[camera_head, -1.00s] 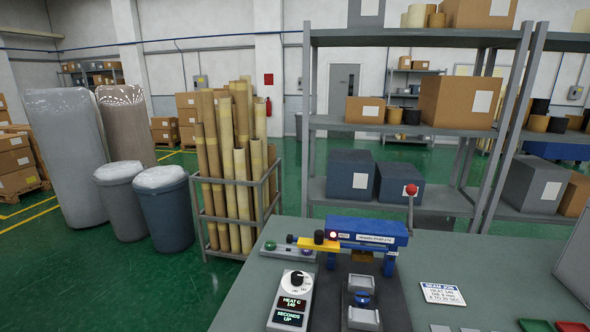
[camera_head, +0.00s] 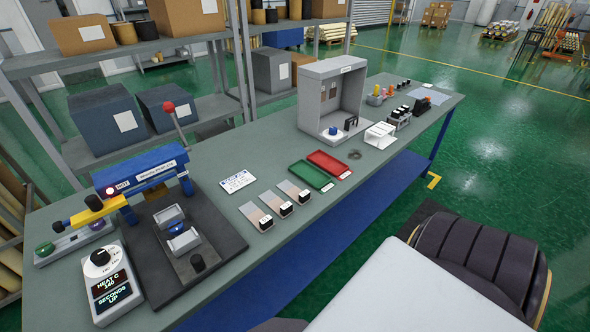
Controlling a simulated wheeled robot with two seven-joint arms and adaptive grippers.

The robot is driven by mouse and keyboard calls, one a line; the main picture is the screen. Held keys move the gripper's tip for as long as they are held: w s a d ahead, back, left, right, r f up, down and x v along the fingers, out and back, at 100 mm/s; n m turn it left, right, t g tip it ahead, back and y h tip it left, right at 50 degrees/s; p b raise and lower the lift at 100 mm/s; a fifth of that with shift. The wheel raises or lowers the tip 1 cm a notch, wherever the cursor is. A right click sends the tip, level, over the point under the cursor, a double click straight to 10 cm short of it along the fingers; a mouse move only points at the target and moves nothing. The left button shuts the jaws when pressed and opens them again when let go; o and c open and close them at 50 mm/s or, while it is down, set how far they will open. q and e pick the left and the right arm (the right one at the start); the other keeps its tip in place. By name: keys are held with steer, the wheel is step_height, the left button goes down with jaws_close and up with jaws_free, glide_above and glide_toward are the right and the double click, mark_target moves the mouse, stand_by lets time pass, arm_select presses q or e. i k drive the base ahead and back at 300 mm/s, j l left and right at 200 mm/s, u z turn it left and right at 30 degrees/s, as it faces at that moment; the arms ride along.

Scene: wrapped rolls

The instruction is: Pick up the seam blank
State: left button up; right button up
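Three flat pale strips with small dark blocks at their near ends lie side by side on the grey-green bench: a left strip (camera_head: 254,213), a middle strip (camera_head: 271,201) and a right strip (camera_head: 290,188). They look like the seam blanks, but I cannot tell which one the task means. The blue heat press (camera_head: 140,170) with a red-knobbed lever and a lit HOT sign stands on the left of the bench, its dark base in front. Neither of my grippers is in view.
A green tray (camera_head: 293,177) and a red tray (camera_head: 343,155) lie right of the strips. A white label card (camera_head: 238,182) lies behind them. A control box (camera_head: 108,283) sits front left. A grey booth (camera_head: 345,95) and small fixtures stand farther right. Shelves rise behind the bench.

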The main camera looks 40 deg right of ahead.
mark_target(281, 208)
steer(key=z, duration=1.25)
